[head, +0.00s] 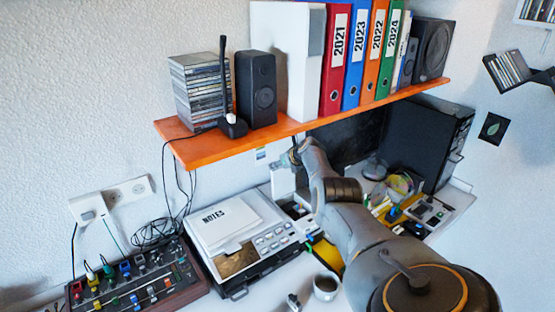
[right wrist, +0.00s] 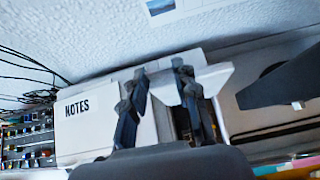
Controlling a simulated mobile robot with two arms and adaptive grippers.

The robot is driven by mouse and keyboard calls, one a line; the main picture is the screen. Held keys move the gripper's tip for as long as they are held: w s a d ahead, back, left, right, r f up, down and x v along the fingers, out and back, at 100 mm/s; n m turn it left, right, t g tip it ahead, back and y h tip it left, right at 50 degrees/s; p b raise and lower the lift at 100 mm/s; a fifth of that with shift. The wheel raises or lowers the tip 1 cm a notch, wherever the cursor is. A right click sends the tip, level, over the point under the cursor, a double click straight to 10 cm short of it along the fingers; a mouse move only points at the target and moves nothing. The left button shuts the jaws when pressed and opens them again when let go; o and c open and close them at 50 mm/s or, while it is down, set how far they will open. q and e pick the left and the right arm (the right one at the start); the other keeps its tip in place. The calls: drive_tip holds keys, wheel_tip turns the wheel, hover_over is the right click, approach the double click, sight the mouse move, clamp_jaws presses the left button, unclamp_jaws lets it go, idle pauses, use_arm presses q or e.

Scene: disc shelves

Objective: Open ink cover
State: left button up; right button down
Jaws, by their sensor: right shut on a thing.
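The grey-white printer (head: 262,262) stands on the desk, with NOTES sheets (head: 222,222) on its top. Its light ink cover (head: 283,182) stands raised at the printer's back right. A dark recess (head: 297,209) shows below it. My right arm reaches in over the desk, and my right gripper (head: 293,155) is at the cover's upper edge. In the right wrist view its dark fingers (right wrist: 160,92) are on either side of the pale cover (right wrist: 215,78), shut on it. The exact contact is partly hidden by the fingers. My left gripper is not in view.
An orange shelf (head: 220,146) with binders, speakers and discs hangs close above my right gripper. A mixer (head: 135,283) with loose cables is left of the printer. A cup (head: 326,287) stands in front. A dark computer case (head: 430,140) is at right.

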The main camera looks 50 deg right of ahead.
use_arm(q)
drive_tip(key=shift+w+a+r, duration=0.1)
use_arm(e)
drive_tip(key=shift+w+d+r, duration=0.25)
drive_tip(key=shift+w+r, duration=0.05)
drive_tip(key=shift+r, duration=0.25)
drive_tip(key=c, duration=1)
unclamp_jaws()
drive_tip(key=shift+s+a+f, duration=0.15)
drive_tip(key=shift+a, duration=0.05)
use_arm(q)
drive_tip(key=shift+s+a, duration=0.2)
use_arm(e)
drive_tip(key=shift+f, duration=0.15)
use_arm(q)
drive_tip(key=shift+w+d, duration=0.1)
use_arm(e)
drive_tip(key=shift+s, duration=0.1)
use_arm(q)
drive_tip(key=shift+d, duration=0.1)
use_arm(e)
drive_tip(key=s+a+r, duration=0.2)
drive_tip(key=s+a, duration=0.1)
drive_tip(key=s, duration=1)
drive_tip(key=shift+s+a, duration=0.2)
drive_tip(key=shift+s, duration=0.15)
drive_tip(key=shift+r, duration=0.1)
